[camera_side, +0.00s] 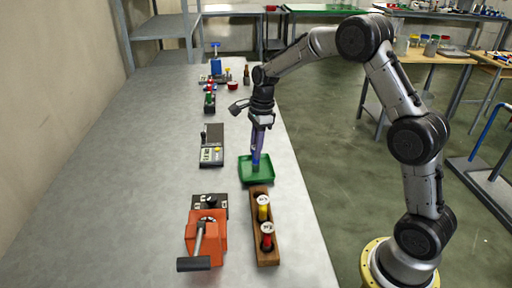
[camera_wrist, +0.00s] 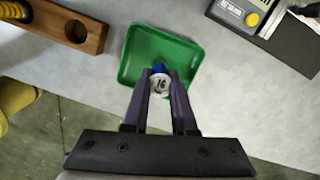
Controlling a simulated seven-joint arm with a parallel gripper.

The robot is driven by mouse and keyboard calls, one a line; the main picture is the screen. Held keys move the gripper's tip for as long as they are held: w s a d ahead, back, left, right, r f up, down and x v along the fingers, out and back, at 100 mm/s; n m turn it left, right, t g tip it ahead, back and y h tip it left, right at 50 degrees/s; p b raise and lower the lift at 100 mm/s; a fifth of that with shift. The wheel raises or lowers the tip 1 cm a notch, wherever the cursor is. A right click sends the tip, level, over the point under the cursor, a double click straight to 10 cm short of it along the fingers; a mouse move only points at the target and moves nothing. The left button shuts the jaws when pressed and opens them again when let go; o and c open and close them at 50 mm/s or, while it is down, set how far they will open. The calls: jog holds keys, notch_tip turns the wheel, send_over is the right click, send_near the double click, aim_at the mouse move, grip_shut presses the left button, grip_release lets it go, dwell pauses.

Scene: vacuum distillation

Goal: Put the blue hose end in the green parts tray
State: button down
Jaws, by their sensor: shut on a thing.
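The green parts tray (camera_side: 246,170) sits on the bench near its right edge; in the wrist view the tray (camera_wrist: 135,58) lies right beneath my gripper. My gripper (camera_side: 256,150) points down over the tray. In the wrist view its fingers (camera_wrist: 160,82) are closed around the blue hose end (camera_wrist: 158,69), which shows a white round top marked 16. In the side view the blue hose end (camera_side: 256,161) shows as a small blue piece below the fingertips, over the tray. I cannot tell whether it touches the tray floor.
A wooden rack (camera_side: 258,192) with a yellow and a red hose end stands in front of the tray; one hole (camera_wrist: 75,32) is empty. An orange device (camera_side: 205,232) with a lever stands at front left. A grey scale-like instrument (camera_side: 212,145) is left of the tray.

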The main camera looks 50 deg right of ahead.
jog(key=c, duration=0.7)
grip_release()
jog(key=shift+f, duration=0.1)
notch_tip(320, 180, up, 12)
jog(key=d, duration=0.1)
jog(key=s+a+r+n+t, duration=0.1)
jog(key=s+a+r+n, duration=0.25)
jog(key=s, duration=0.25)
jog(key=s+a+n+t, duration=0.1)
jog(key=s+n, duration=0.5)
jog(key=s, duration=0.2)
jog(key=s+a+f+n+t, duration=0.1)
jog(key=s+a+n, duration=0.1)
jog(key=s+n, duration=0.5)
jog(key=s+a+n+t+h, duration=0.1)
jog(key=s+n+t, duration=0.1)
jog(key=s+n, duration=0.5)
jog(key=shift+s+a+f, duration=0.15)
jog(key=shift+s+a, duration=0.05)
jog(key=shift+s, duration=0.45)
jog(key=shift+s+a+f, duration=0.1)
jog(key=shift+s+a, duration=0.05)
jog(key=shift+s, duration=0.45)
